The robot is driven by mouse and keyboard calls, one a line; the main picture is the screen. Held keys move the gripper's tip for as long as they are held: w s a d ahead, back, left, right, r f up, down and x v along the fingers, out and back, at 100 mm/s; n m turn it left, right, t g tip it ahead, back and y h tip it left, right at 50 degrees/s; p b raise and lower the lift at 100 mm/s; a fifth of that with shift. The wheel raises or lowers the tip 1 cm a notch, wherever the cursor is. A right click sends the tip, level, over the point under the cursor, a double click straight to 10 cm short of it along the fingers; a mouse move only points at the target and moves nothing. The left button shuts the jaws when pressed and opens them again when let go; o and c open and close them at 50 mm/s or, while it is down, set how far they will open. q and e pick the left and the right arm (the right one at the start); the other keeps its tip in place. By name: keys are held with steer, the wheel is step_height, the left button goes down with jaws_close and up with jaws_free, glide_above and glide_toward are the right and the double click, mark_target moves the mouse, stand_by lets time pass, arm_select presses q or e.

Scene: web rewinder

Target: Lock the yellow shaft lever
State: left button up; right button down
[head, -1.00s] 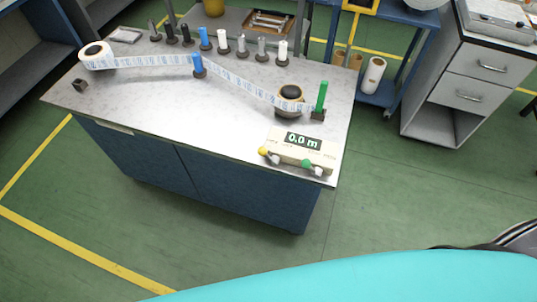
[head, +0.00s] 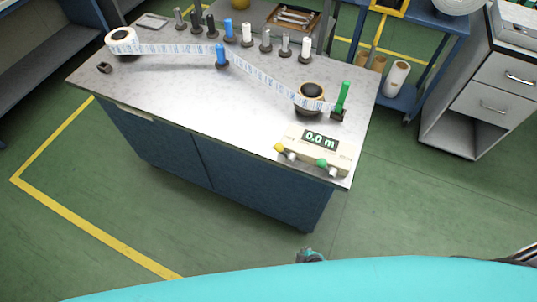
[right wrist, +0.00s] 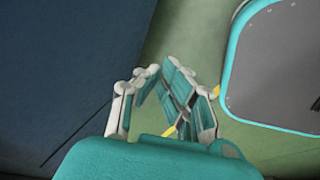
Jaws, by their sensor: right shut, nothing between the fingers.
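The yellow shaft lever (head: 279,148) is a small yellow knob on the front left of the counter box (head: 322,154), which reads 0.0 m. My right gripper (right wrist: 165,75) is shut and empty in the right wrist view, beside a dark blue panel and above green floor. In the head view, only a small part of my right gripper (head: 311,254) shows, below and in front of the workbench, well away from the lever. My left gripper is not in view.
The grey-topped workbench (head: 190,95) carries a label web (head: 175,49) running from a left roll (head: 122,35) past a blue post to a right roll (head: 311,91). Several posts stand along its back. A drawer cabinet (head: 490,100) stands at right. The floor before the bench is clear.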

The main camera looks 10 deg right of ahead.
mark_target(283, 152)
steer(key=w+a+r+n+t, duration=0.2)
steer(key=w+a+r+n, duration=0.1)
steer(key=r, duration=0.7)
steer(key=w+a+r+n+t, duration=0.2)
steer(key=w+a+r+n, duration=0.2)
steer(key=r, duration=0.6)
steer(key=w+a+r+n+t+y, duration=0.1)
steer(key=w+a+r+n+t, duration=0.2)
steer(key=w+r, duration=0.4)
step_height(283, 152, up, 4)
steer(key=shift+a+f+n, duration=0.1)
steer(key=shift+a+n, duration=0.5)
steer(key=shift+n, duration=0.4)
steer(key=shift+w, duration=0.1)
steer(key=w+p, duration=0.1)
steer(key=w, duration=0.2)
steer(key=w+d+f+p, duration=0.1)
steer(key=w, duration=0.2)
steer(key=w+d+f+p, duration=0.1)
steer(key=w, duration=0.2)
steer(key=shift+f, duration=0.15)
